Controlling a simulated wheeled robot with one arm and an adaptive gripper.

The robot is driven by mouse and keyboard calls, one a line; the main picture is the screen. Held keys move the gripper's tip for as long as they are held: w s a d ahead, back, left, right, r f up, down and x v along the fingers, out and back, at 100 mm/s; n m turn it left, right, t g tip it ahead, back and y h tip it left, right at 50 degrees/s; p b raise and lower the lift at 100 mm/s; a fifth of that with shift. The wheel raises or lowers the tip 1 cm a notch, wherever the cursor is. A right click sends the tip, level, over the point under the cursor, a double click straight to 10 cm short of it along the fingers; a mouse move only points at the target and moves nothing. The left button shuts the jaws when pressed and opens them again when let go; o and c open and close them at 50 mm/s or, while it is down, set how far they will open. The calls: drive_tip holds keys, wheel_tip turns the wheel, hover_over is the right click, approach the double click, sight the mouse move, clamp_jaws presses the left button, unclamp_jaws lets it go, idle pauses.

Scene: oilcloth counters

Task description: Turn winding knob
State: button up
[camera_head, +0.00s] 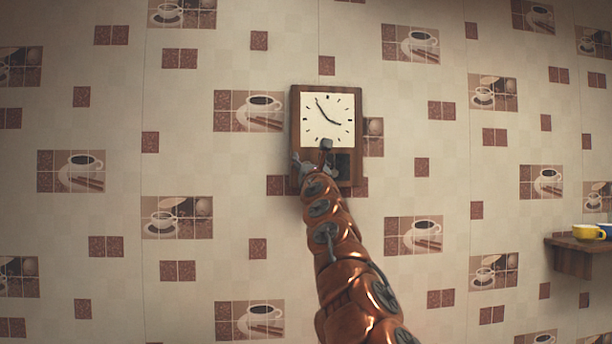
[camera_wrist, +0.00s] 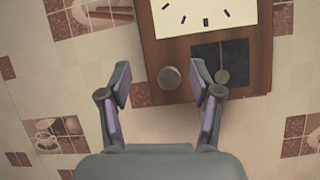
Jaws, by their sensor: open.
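A wooden wall clock (camera_head: 297,128) with a white dial hangs on the tiled wall. In the wrist view its lower part (camera_wrist: 262,60) shows, with a round grey winding knob (camera_wrist: 170,77) on the wood below the dial. A dark window with a pendulum (camera_wrist: 222,76) lies right of the knob. My gripper (camera_wrist: 160,82) is open. In the wrist view its two fingers stand left and right of the knob, with gaps on both sides. I cannot tell whether the fingertips reach the knob's depth. In the head view my gripper (camera_head: 314,160) covers the clock's lower left, and the knob cannot be made out.
A small wooden shelf (camera_head: 572,262) with a yellow cup (camera_head: 586,232) and a blue one beside it is at the far right. The wall around the clock is flat and free, with coffee-cup pictures printed on it.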

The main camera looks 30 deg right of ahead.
wheel_tip(320, 180, down, 5)
drive_tip(key=w+d+n+g, duration=0.1)
drive_tip(key=w+n, duration=0.1)
drive_tip(key=p+x, duration=0.3)
drive_tip(key=p, duration=0.1)
drive_tip(key=p+x, duration=0.4)
drive_tip(key=shift+s+r, duration=0.1)
drive_tip(key=shift+r, duration=0.3)
drive_tip(key=shift+d+p, duration=0.1)
drive_tip(key=shift+p, duration=0.25)
drive_tip(key=shift+w, duration=0.2)
drive_tip(key=c, duration=1.1)
drive_tip(key=shift+m, duration=0.3)
drive_tip(key=shift+c, duration=0.3)
drive_tip(key=shift+m, duration=0.4)
